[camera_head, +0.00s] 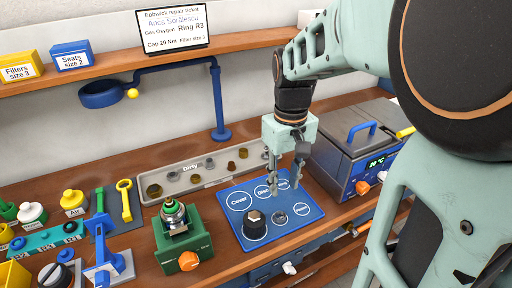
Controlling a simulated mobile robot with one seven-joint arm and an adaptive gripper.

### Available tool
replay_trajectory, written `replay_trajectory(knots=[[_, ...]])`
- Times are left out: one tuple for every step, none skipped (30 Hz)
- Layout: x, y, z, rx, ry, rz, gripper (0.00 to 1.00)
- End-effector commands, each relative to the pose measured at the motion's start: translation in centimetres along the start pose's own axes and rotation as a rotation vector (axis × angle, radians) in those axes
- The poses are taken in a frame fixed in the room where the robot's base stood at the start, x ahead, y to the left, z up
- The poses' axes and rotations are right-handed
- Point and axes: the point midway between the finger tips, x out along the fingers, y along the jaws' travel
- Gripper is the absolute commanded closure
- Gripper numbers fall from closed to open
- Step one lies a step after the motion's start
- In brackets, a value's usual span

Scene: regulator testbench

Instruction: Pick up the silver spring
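My gripper (284,187) points down over the blue mat, with its two fingers apart and nothing visible between them. A small grey round part (280,217) lies on the mat just in front of and below the fingertips; it may be the silver spring, but it is too small to tell. The blue mat (240,185) has white labelled circles, one reading "Cover". A dark cap (254,224) stands on its left front. A brass and silver regulator body (173,212) sits upright in a green holder (183,240) left of the mat.
A long grey tray (215,158) marked "Dirty" holds several small rings and parts behind the mat. A grey machine with a blue handle (362,130) stands to the right. A blue post (218,105) rises at the back. Tools and knobs crowd the left.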

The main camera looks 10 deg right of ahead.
Motion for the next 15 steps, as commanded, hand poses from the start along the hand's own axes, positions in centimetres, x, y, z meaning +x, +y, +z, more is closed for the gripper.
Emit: replay_trajectory(knots=[[0.7, -0.1, 0.1, 0.000, -0.004, -0.004, 0.70], [1.2, -0.1, 0.1, 0.000, -0.005, -0.005, 0.70], [1.9, -0.1, 0.1, 0.000, -0.005, -0.005, 0.70], [2.4, -0.1, 0.2, -0.001, -0.006, -0.005, 0.70], [2.9, -0.1, 0.2, -0.001, -0.006, -0.005, 0.70], [3.5, -0.1, 0.1, -0.001, -0.005, -0.004, 0.70], [4.0, -0.1, 0.1, -0.001, -0.005, -0.004, 0.70], [4.3, -0.1, 0.1, 0.000, -0.004, -0.004, 0.70], [4.8, -0.1, 0.1, 0.000, -0.005, -0.004, 0.70], [5.0, -0.1, 0.1, 0.000, -0.004, -0.003, 0.70], [5.2, -0.1, 0.1, 0.000, -0.002, -0.003, 0.70], [5.4, -0.1, 0.1, 0.000, -0.002, -0.002, 0.70], [5.5, -0.1, 0.1, 0.000, -0.002, -0.002, 0.70], [5.8, -0.2, 0.1, 0.000, -0.003, -0.003, 0.70], [6.2, -0.2, 0.2, 0.000, -0.003, -0.003, 0.70]])
